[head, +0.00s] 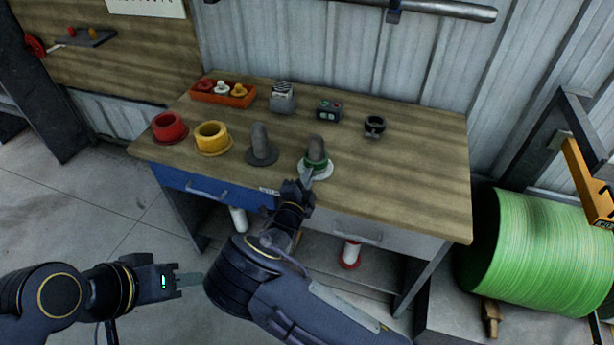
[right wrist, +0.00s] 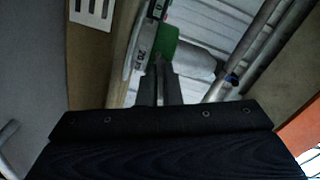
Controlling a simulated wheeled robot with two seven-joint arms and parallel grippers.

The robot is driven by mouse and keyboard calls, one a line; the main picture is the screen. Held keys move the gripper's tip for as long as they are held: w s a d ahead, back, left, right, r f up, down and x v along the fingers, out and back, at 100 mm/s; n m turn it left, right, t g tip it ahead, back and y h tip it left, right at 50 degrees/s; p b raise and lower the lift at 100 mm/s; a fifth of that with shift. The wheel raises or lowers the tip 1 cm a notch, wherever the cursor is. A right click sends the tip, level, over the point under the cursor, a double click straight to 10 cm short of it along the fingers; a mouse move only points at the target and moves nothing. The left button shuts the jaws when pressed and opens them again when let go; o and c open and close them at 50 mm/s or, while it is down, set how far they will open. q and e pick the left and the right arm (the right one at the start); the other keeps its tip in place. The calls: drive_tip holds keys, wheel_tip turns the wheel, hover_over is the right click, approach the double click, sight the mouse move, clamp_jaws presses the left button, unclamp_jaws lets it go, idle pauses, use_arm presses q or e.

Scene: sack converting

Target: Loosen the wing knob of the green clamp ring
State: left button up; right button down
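The green clamp ring (head: 318,172) sits around the foot of a grey post (head: 316,149), on a white disc (head: 327,173) at the bench's front edge. In the right wrist view, the green ring (right wrist: 167,42) is just beyond my fingertips, beside the white disc with printed numbers (right wrist: 137,55). My right gripper (head: 306,178) is at the ring's near side; its fingers (right wrist: 161,68) are close together with a narrow gap. The wing knob is not clearly visible; the fingers hide that spot. My left gripper (head: 190,281) is low at the left, away from the bench, with nothing visible in it.
A similar dark post (head: 261,146) stands just left of the ring. Yellow (head: 212,137) and red (head: 169,126) rings, an orange tray (head: 223,96), a button box (head: 329,109) and a black ring (head: 374,126) stand on the bench. The bench's right side is clear.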

drive_tip(key=n, duration=0.4)
drive_tip(key=shift+p, duration=0.3)
idle(0.5)
drive_tip(key=c, duration=1.6)
unclamp_jaws()
drive_tip(key=b+v, duration=0.1)
drive_tip(key=v, duration=0.6)
drive_tip(key=shift+s+a, duration=0.15)
drive_tip(key=shift+s, duration=0.2)
